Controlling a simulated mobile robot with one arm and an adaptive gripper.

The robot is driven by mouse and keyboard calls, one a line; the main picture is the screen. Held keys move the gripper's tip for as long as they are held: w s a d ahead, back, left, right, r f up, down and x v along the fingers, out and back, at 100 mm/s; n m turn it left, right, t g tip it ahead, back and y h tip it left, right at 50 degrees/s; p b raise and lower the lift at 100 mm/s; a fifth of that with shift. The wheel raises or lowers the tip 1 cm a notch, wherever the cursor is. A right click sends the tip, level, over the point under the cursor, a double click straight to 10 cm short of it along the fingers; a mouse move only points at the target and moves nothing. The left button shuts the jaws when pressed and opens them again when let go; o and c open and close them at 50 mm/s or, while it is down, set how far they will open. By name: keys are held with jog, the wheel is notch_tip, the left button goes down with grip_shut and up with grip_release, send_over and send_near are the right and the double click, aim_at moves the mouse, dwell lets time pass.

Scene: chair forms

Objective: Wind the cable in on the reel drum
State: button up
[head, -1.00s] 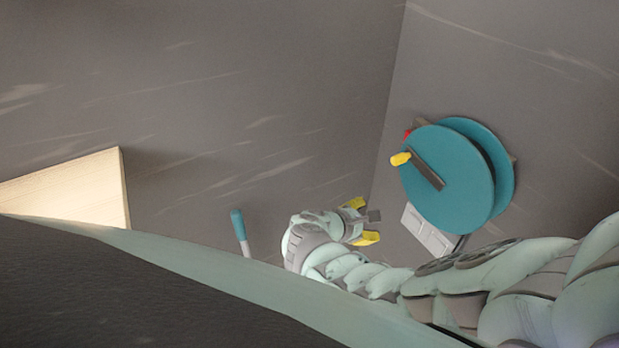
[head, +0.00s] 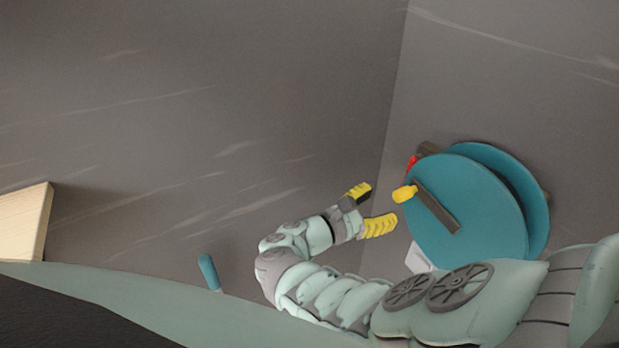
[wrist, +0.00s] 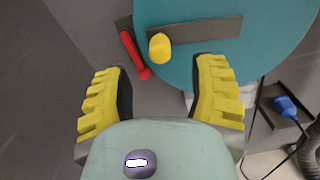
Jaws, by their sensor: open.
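The teal reel drum (head: 460,222) is mounted at the wall on the right in the head view, with two round flanges. A dark crank arm (head: 437,207) lies across its near face and ends in a yellow crank knob (head: 404,194). My gripper (head: 371,208) is open and empty, with yellow fingers, a short way left of the knob. In the wrist view my open gripper (wrist: 163,88) points at the drum (wrist: 240,60), and the yellow knob (wrist: 159,47) shows beyond and between the fingertips, not touched. A black cable (wrist: 284,160) shows at lower right.
A red lever (wrist: 134,55) sits beside the drum, close to the knob. A blue plug (wrist: 286,105) is at the right in the wrist view. A teal handle (head: 209,271) and a pale wooden board (head: 24,222) are at the left.

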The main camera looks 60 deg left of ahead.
aim_at(396, 197)
jog(key=w, duration=0.8)
jog(key=shift+d, duration=0.3)
grip_shut()
